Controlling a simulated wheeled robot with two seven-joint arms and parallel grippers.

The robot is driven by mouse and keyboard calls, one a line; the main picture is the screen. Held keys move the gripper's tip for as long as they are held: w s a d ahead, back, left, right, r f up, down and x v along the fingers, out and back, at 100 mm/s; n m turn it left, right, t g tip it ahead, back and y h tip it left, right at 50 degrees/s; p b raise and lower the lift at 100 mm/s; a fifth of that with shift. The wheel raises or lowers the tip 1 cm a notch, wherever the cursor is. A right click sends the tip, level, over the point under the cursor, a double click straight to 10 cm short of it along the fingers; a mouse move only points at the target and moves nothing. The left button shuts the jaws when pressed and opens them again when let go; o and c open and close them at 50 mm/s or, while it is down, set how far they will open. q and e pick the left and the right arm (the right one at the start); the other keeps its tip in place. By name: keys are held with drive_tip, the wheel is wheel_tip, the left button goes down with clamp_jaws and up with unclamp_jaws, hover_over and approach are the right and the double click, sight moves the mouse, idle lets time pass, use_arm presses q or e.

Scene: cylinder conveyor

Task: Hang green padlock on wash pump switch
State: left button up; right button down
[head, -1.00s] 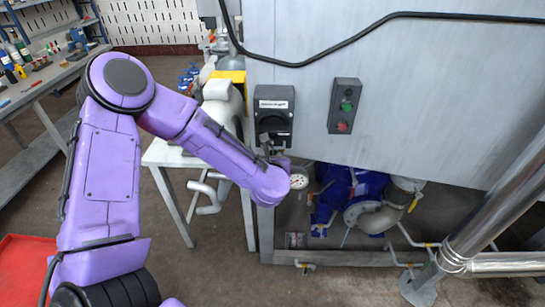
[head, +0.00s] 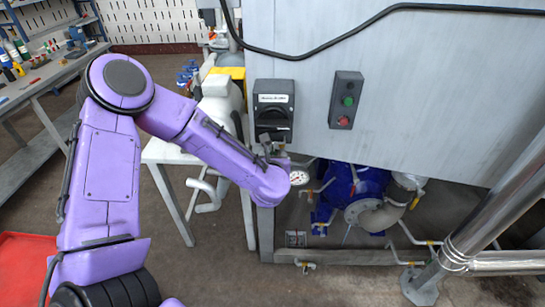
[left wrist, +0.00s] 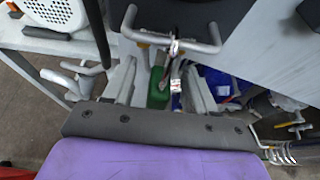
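The grey switch (head: 273,112) with a white label is on the cabinet's left front. In the left wrist view its handle (left wrist: 185,46) is a grey bar running across the top. The green padlock (left wrist: 157,90) is just below that bar, its metal shackle reaching up to it. The shackle seems to pass around the bar, but I cannot tell whether it is closed. My left gripper (left wrist: 160,82) has its fingers apart on either side of the padlock, with visible gaps. In the head view, my purple arm mostly hides this gripper and the padlock. My right gripper is not in view.
A button box (head: 345,100) with green and red buttons is right of the switch. A black cable (head: 400,14) crosses the top. A white table (head: 165,152) stands to the left.

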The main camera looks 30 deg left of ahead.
use_arm(q)
drive_tip(key=shift+s+d, duration=0.15)
drive_tip(key=shift+s, duration=0.05)
drive_tip(key=b+v, duration=0.3)
drive_tip(key=v, duration=0.7)
drive_tip(key=s+d+f+m+g+h, duration=0.1)
drive_tip(key=s+f+m+h, duration=0.15)
drive_tip(key=f+m, duration=0.9)
drive_tip(key=s+d+f+m+g+h, duration=0.1)
drive_tip(key=s+f+m+g+h, duration=0.35)
drive_tip(key=m, duration=1.15)
drive_tip(key=s+a+f+m+g+y, duration=0.3)
drive_tip(key=s+f+m, duration=0.5)
drive_tip(key=s+f, duration=0.8)
drive_tip(key=s, duration=0.2)
drive_tip(key=shift+s+a+f+p, duration=0.2)
drive_tip(key=shift+s+p, duration=0.05)
drive_tip(key=shift+p, duration=0.05)
